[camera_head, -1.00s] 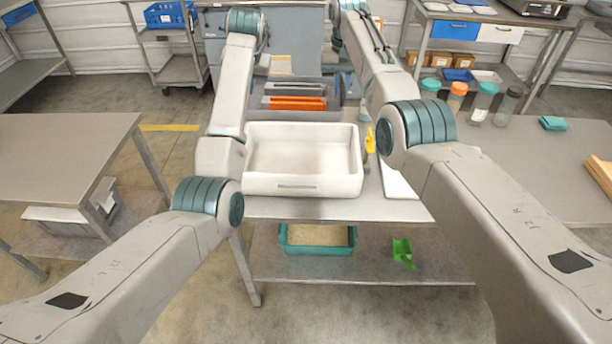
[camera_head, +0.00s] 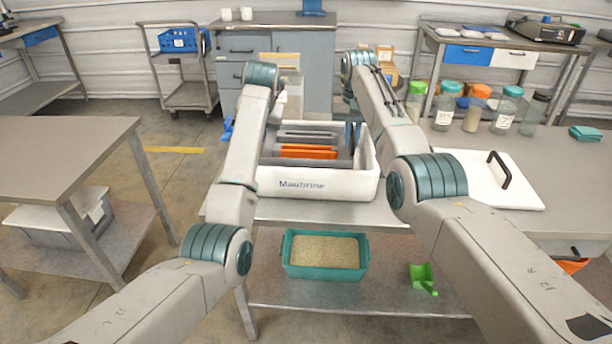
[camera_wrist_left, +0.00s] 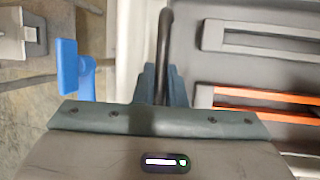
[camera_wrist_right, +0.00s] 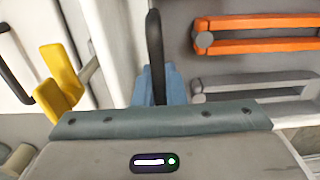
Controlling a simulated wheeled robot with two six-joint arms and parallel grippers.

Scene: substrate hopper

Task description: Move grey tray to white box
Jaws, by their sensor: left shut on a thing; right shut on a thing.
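The white box (camera_head: 330,186), with a printed name on its front, stands on the metal table. The grey tray (camera_head: 290,162), with orange and grey long-handled pieces in it, appears within the box's walls in the head view. I cannot tell whether it touches the box floor. My left gripper (camera_wrist_left: 162,80) is shut on a dark handle at the tray's left side. My right gripper (camera_wrist_right: 154,80) is shut on a dark handle at its other side. In the head view my arms largely hide both grippers.
A white lid (camera_head: 480,175) with a black handle lies right of the box. Several jars (camera_head: 475,108) stand behind it. A teal bin of grain (camera_head: 325,268) and a green scoop (camera_head: 422,278) are on the lower shelf. A yellow tool (camera_wrist_right: 60,80) shows beside the right gripper.

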